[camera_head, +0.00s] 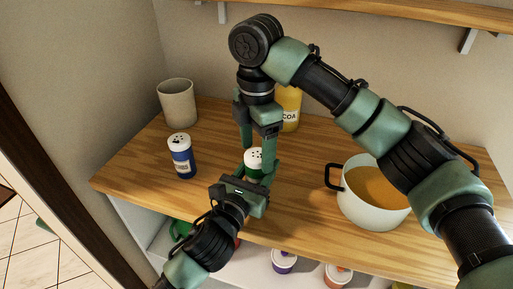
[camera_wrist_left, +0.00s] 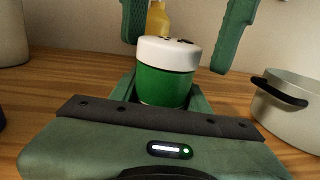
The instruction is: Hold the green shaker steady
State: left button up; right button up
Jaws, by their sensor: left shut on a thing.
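The green shaker (camera_head: 254,160) with a white perforated lid stands upright on the wooden surface, partly hidden by my grippers. In the left wrist view the shaker (camera_wrist_left: 166,80) sits between the fingers of my left gripper (camera_head: 255,172), which is shut on it from the front. Its base is hidden there. My right gripper (camera_head: 257,143) points down from above. Its two fingers are apart, and they also show at the top of the left wrist view, one on each side above the white lid, with nothing between them.
A blue shaker (camera_head: 182,160) and a beige cup (camera_head: 177,103) stand to the left. A yellow bottle (camera_head: 290,108) marked COA stands behind. A white pot (camera_head: 370,208) of orange liquid stands to the right. A lower shelf holds small tubs (camera_head: 284,262).

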aim_at(257, 154)
pick_arm(q)
jog(key=shift+f, duration=0.1)
pick_arm(e)
notch_tip(257, 154, up, 12)
dwell(0.6)
pick_arm(q)
jog(key=o, duration=1.7)
jog(key=shift+o, duration=0.2)
